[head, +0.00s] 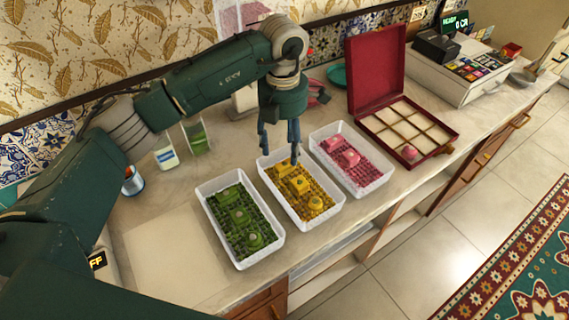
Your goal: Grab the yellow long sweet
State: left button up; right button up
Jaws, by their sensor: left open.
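A white tray (333,212) with yellow bedding holds several yellow sweets in a row. The far yellow sweet (283,168) looks elongated and is the likely long one. A blockier yellow sweet (300,185) lies in the middle, and a rounder yellow sweet (315,202) lies nearest the front. My left gripper (279,156) points down over the far end of this tray, open, with its fingers apart above the far sweet. I cannot tell whether the fingertips touch anything. My right gripper is not in view.
A tray of green sweets (207,218) stands left, and a tray of pink sweets (361,188) stands right. An open red box (375,65) with compartments holds one pink sweet (409,152). The counter at front left is clear.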

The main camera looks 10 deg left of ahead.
aim_at(283, 162)
pick_arm(q)
notch_tip(283, 162, down, 5)
jog(key=shift+p, duration=1.1)
jog(key=shift+f, duration=0.3)
jog(key=c, duration=1.1)
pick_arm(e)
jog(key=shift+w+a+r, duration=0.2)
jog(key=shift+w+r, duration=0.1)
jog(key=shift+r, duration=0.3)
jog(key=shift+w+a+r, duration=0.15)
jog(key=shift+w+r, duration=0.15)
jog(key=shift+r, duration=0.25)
